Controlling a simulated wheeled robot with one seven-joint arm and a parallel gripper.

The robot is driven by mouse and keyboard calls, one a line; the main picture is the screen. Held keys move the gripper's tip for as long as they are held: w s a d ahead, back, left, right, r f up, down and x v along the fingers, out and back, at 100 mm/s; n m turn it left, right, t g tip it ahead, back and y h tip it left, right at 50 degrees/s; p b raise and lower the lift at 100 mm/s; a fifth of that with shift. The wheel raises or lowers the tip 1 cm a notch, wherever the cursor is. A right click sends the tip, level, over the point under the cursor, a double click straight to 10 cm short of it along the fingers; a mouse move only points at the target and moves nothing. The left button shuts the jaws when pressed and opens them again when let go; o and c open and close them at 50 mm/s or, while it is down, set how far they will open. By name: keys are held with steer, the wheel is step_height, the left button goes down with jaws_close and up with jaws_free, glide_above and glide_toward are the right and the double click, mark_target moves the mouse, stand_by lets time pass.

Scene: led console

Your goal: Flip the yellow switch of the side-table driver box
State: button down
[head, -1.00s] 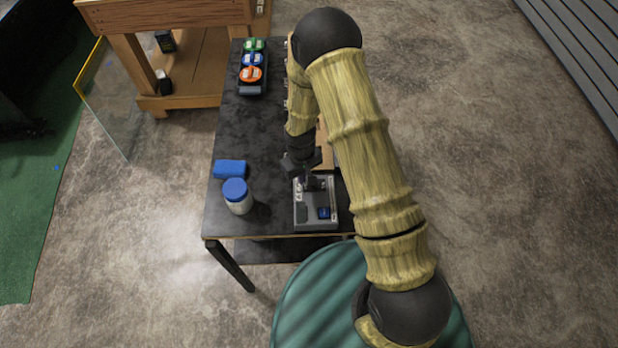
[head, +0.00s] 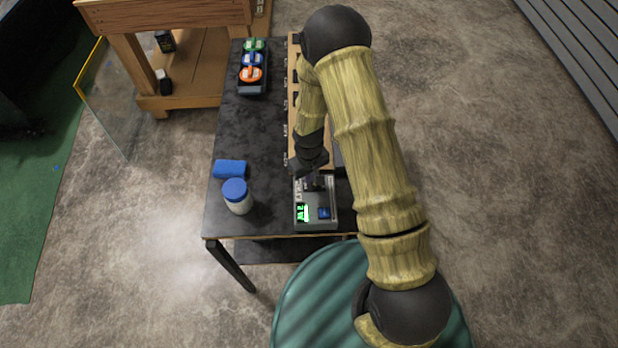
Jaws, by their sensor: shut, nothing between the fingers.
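The grey driver box (head: 315,219) stands at the near right corner of the black side table (head: 240,135). A bright green lit patch (head: 303,213) glows on its left front, beside a small blue part (head: 324,213). I cannot see a yellow switch; my gripper covers the back part of the box's top. My gripper (head: 313,184) is shut and empty, pointing down at the back half of the box. I cannot tell whether it touches the box.
A jar with a blue lid (head: 237,195) and a blue block (head: 230,168) stand left of the box. A rack with green, blue and orange round items (head: 252,75) is at the far end. A wooden bench (head: 180,95) stands behind. A wooden strip (head: 293,100) lies along the table's right side.

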step_height(320, 180, up, 7)
steer(key=p, duration=0.4)
steer(key=shift+a+p, duration=0.3)
steer(key=shift+a, duration=0.15)
stand_by(0.5)
steer(key=shift+d+r, duration=0.1)
steer(key=shift+d, duration=0.05)
steer(key=s+d+r+m+t+b, duration=0.1)
steer(key=s+d+r, duration=0.15)
steer(key=r, duration=0.35)
steer(key=s+d+r+m+b, duration=0.1)
steer(key=d+r+m, duration=0.1)
steer(key=d+r, duration=0.3)
steer(key=s+d+r+m+t+b, duration=0.1)
steer(key=s+d+r, duration=0.3)
steer(key=s+r, duration=0.5)
steer(key=shift+d+m+t+b, duration=0.35)
steer(key=shift+m+b, duration=0.25)
steer(key=shift+m, duration=0.2)
